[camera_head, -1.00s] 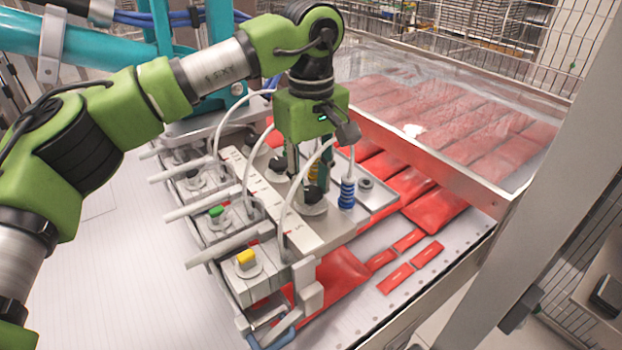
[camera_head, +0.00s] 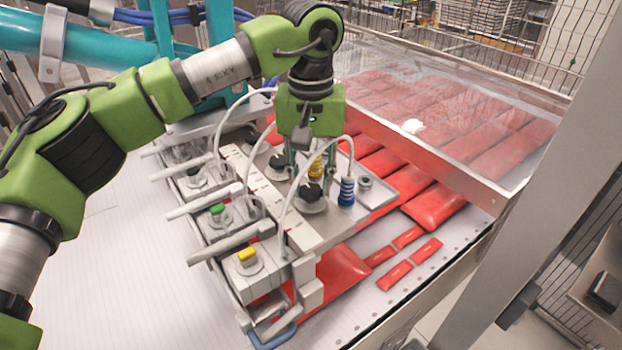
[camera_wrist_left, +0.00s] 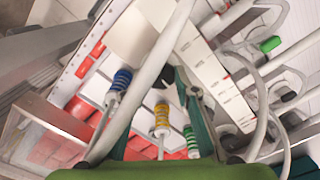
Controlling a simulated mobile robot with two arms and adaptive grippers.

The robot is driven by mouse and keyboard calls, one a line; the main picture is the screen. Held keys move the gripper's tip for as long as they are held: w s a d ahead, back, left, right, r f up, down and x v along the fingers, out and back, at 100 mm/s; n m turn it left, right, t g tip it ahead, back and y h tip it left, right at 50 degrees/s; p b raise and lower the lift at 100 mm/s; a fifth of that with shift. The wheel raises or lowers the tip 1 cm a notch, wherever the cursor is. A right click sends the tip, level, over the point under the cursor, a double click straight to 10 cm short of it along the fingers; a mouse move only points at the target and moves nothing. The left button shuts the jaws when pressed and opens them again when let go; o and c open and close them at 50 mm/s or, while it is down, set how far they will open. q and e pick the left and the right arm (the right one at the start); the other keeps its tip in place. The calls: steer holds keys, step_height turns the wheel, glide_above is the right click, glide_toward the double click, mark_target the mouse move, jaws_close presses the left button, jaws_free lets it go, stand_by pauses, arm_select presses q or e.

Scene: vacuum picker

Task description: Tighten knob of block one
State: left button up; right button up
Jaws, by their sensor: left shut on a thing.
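A row of pale grey blocks (camera_head: 282,217) carries black knobs on round pale bases. The nearest black knob (camera_head: 311,192) stands upright beside a blue ringed fitting (camera_head: 347,190). My left gripper (camera_head: 309,180) points down over this knob, one finger on each side, shut on it. The fingers hide part of the contact. In the left wrist view the dark knob (camera_wrist_left: 167,76) shows between the teal fingertips. A second black knob (camera_head: 278,163) stands farther back on the row. I cannot read which block is numbered one. My right gripper is not in view.
White hoses arch close around my gripper. Red packs (camera_head: 437,206) lie on the right, partly under a clear cover. The white surface (camera_head: 110,270) at lower left is clear.

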mark_target(311, 189)
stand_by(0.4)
arm_select(q)
steer(key=o, duration=1.1)
steer(key=shift+r, duration=0.1)
step_height(311, 189, up, 12)
